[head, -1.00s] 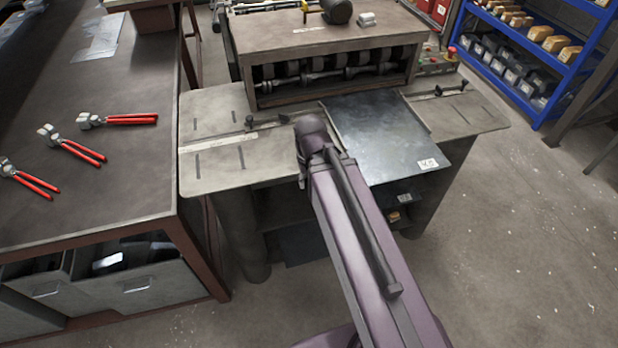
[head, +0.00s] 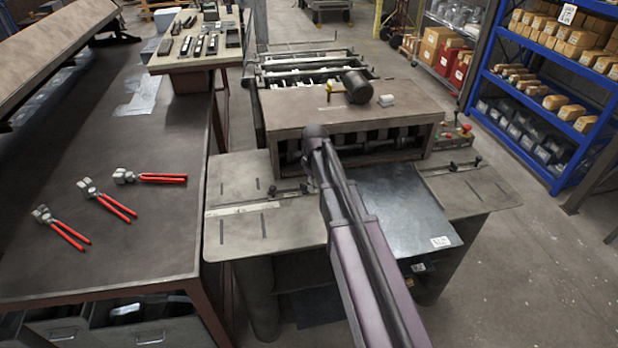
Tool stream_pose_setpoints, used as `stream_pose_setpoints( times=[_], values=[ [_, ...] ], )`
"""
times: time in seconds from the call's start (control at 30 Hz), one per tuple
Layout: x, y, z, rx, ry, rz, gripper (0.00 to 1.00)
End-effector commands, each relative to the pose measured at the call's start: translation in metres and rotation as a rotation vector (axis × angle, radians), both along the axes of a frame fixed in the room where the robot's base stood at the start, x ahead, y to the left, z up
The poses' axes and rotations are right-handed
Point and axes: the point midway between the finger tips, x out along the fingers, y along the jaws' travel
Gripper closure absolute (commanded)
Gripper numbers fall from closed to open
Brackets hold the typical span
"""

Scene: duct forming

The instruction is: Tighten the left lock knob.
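The left lock knob (head: 304,187) is a small dark handle on the guide at the left side of the machine's feed table (head: 235,228). It lies just left of my arm, and a small dark piece sits beside it on the same guide. My arm reaches up from the bottom of the head view, and its far end stands in front of the roller housing. My gripper cannot be made out; the arm hides that area. Whether anything touches the knob cannot be seen.
A dark metal sheet (head: 405,213) lies right of my arm. A matching right knob (head: 477,161) sits beyond it. A mallet (head: 357,87) rests on the roller housing (head: 285,107). Red-handled pliers (head: 108,198) lie on the left bench. Open floor is at the right.

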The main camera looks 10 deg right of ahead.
Motion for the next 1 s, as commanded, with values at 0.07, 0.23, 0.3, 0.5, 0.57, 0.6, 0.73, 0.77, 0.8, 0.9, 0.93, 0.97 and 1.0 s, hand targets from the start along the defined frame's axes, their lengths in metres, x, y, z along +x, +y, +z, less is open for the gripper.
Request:
stream_pose_setpoints(
  times=[0.07,0.23,0.3,0.5,0.57,0.6,0.73,0.77,0.8,0.9,0.93,0.97,1.0],
  values=[
    [0.038,-0.001,0.022,0.0,0.0,0.08,0.7],
    [0.076,-0.002,0.037,0.0,0.0,0.211,0.7],
    [0.083,-0.002,0.04,0.0,0.0,0.242,0.7],
    [0.088,-0.002,0.04,0.0,0.0,0.269,0.7],
    [0.087,-0.002,0.04,0.0,0.0,0.269,0.7],
    [0.087,-0.003,0.04,0.0,0.0,0.268,0.7],
    [0.087,-0.003,0.04,0.0,0.0,0.267,0.7],
    [0.087,-0.003,0.039,0.0,0.0,0.267,0.7],
    [0.087,-0.003,0.039,0.0,0.0,0.267,0.7],
    [0.087,-0.003,0.037,0.0,0.0,0.266,0.7],
    [0.087,-0.003,0.036,0.0,0.0,0.266,0.7],
    [0.087,-0.003,0.035,0.0,0.0,0.266,0.7],
    [0.087,-0.003,0.034,0.0,0.0,0.266,0.7]
  ],
)
